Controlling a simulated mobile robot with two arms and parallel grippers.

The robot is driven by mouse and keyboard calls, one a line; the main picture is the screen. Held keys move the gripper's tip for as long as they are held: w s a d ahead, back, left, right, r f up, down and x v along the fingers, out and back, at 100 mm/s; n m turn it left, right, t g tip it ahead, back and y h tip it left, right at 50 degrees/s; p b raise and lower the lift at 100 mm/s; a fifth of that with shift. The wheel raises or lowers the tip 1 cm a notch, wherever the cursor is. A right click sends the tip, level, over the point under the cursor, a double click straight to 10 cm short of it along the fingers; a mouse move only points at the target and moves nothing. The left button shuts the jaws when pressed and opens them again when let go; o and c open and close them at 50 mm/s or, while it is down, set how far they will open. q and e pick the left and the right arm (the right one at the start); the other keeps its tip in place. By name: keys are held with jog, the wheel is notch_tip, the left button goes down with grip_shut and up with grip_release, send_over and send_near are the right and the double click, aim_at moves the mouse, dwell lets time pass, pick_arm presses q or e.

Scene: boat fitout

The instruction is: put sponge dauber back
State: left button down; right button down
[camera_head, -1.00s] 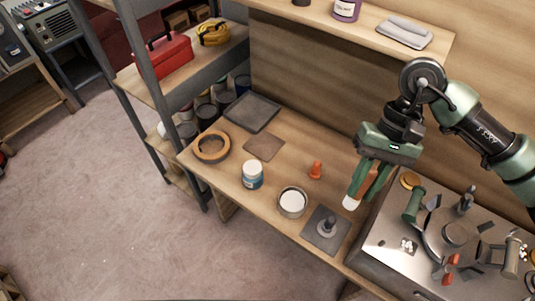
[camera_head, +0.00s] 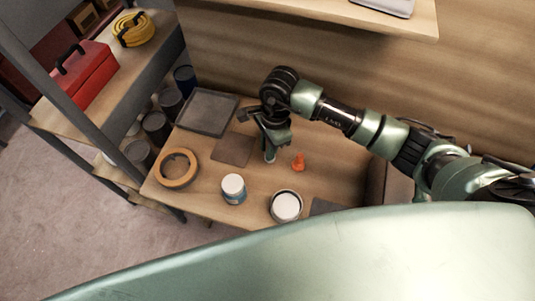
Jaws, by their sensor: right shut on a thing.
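My right gripper (camera_head: 270,150) is low over the workbench, beside the brown square mat (camera_head: 233,150) and left of a small orange bottle-like thing (camera_head: 298,162). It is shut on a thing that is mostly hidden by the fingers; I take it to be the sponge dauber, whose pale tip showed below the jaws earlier. I cannot tell whether it touches the bench. My left gripper is not in view.
On the bench stand a roll of tape (camera_head: 177,168), a white-lidded blue jar (camera_head: 233,188), an open tin with white contents (camera_head: 286,206) and a dark tray (camera_head: 207,111). A shelf with a red toolbox (camera_head: 85,75) is at left. A wall shelf (camera_head: 330,18) hangs above.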

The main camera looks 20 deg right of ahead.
jog(key=shift+f, duration=0.8)
notch_tip(320, 180, down, 2)
jog(key=shift+f+p, duration=0.25)
jog(key=shift+p, duration=0.1)
jog(key=shift+f, duration=0.6)
jog(key=c, duration=1.3)
grip_release()
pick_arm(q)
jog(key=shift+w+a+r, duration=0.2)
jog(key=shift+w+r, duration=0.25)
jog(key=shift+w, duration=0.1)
pick_arm(e)
jog(key=shift+o, duration=0.2)
